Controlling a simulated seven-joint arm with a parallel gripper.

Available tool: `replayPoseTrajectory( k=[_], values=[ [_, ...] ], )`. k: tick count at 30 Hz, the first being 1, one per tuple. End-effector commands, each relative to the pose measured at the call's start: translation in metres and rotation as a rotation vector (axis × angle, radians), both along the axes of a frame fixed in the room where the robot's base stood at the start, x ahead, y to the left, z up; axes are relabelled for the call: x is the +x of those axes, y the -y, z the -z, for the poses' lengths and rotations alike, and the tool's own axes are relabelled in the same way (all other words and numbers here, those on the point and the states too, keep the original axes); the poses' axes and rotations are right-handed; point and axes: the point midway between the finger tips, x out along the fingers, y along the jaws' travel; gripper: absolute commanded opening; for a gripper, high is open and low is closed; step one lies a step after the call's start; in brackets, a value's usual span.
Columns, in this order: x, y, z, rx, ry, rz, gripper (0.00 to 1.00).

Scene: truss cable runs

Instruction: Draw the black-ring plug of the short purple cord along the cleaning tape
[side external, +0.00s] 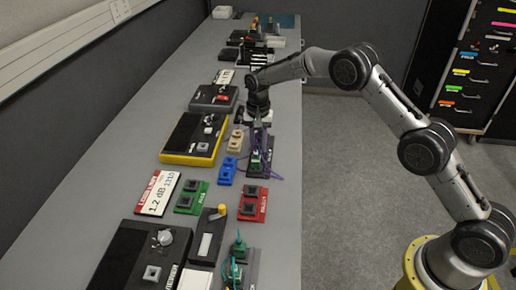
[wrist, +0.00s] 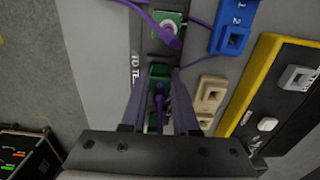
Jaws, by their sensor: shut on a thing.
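My gripper (wrist: 158,100) is shut on a purple plug (wrist: 159,92) of the short purple cord, over a green socket on a black panel (wrist: 137,45). Whether the plug is still seated in the socket cannot be told, and its ring colour is not clear. The cord's other purple end (wrist: 165,34) is at a second green socket (wrist: 172,20). In the side view my gripper (side external: 257,128) is above that panel, and the purple cord (side external: 270,176) loops beside it. A black unit with a white strip (side external: 206,244) and a yellow knob, apparently the cleaning tape, lies nearer the camera.
Beige (side external: 235,140) and blue (side external: 228,170) socket blocks stand close left of the panel. Green (side external: 191,197) and red (side external: 253,204) socket blocks, a white label card (side external: 160,193) and a black viewer (side external: 140,255) lie nearer. A yellow-edged box (side external: 195,138) is left.

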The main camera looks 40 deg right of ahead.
Motion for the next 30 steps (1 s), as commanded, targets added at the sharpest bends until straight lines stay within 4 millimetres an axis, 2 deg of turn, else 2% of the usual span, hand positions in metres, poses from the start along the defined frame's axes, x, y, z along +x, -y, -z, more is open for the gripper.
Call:
replayPoseTrajectory(
  k=[10, 30],
  values=[
    [0.001, 0.000, -0.005, 0.001, 0.002, 0.000, 0.00],
    [0.001, 0.000, -0.035, 0.000, 0.003, 0.000, 0.00]
  ],
)
